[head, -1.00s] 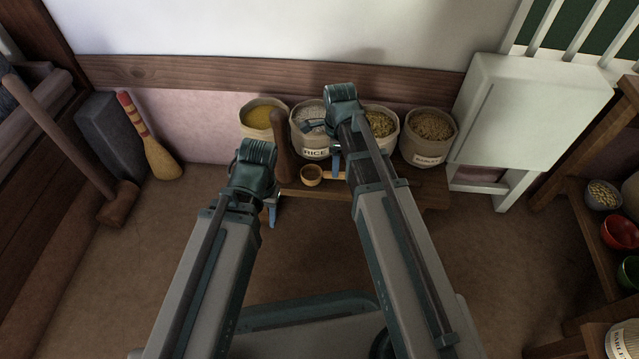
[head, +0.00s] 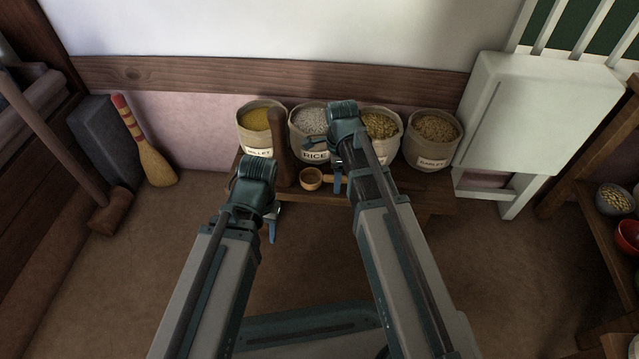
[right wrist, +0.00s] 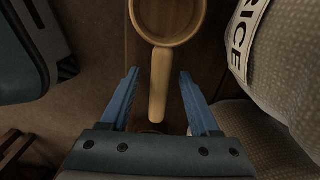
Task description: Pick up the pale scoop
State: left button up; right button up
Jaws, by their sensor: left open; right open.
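The pale scoop (head: 311,179) lies on a low wooden bench (head: 425,190), in front of the rice sack (head: 312,122). In the head view its bowl shows, and my right arm hides part of its handle. In the right wrist view the scoop's handle (right wrist: 159,85) points down between the two blue fingers of my right gripper (right wrist: 160,95), with a gap on each side. My right gripper (head: 338,184) is open and empty, over the handle end. My left gripper (head: 274,222) is open and empty, in front of the bench, left of the scoop.
Sacks of millet (head: 257,125), rice and barley (head: 433,138) and another grain (head: 381,125) stand along the bench's back. A brown upright post-like object (head: 283,150) stands left of the scoop. A pale cabinet (head: 540,110) is at the right. The floor in front is clear.

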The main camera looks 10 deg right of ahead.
grip_shut()
pick_arm(q)
jog(key=shift+r, duration=0.15)
pick_arm(e)
jog(key=shift+r, duration=0.2)
